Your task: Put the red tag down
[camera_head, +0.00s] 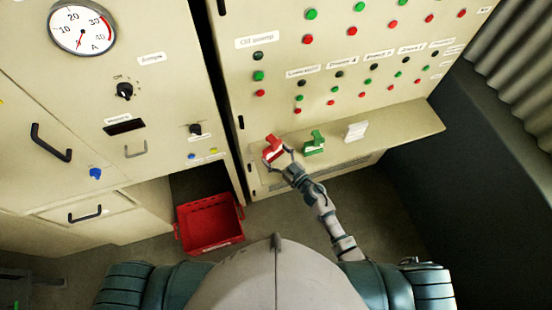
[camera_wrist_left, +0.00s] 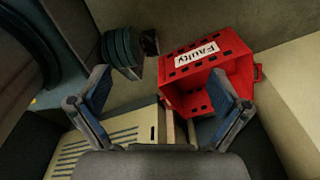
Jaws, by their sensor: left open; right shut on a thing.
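The red tag (camera_head: 272,145), with a white label on its front, is at the left end of the ledge below the right-hand panel. My right gripper (camera_head: 279,159) is shut on the red tag. I cannot tell whether the tag touches the ledge. A green tag (camera_head: 315,144) stands on the ledge just right of it, and a white block (camera_head: 356,131) stands further right. My left gripper (camera_wrist_left: 160,78) is open and empty in the left wrist view; it does not show in the head view.
The beige ledge (camera_head: 405,128) has bare room at its right. A red crate (camera_head: 209,224) is on the floor; its "Faulty" label shows in the left wrist view (camera_wrist_left: 197,54). Cabinets with handles stand at left, and a button panel (camera_head: 350,40) rises behind the ledge.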

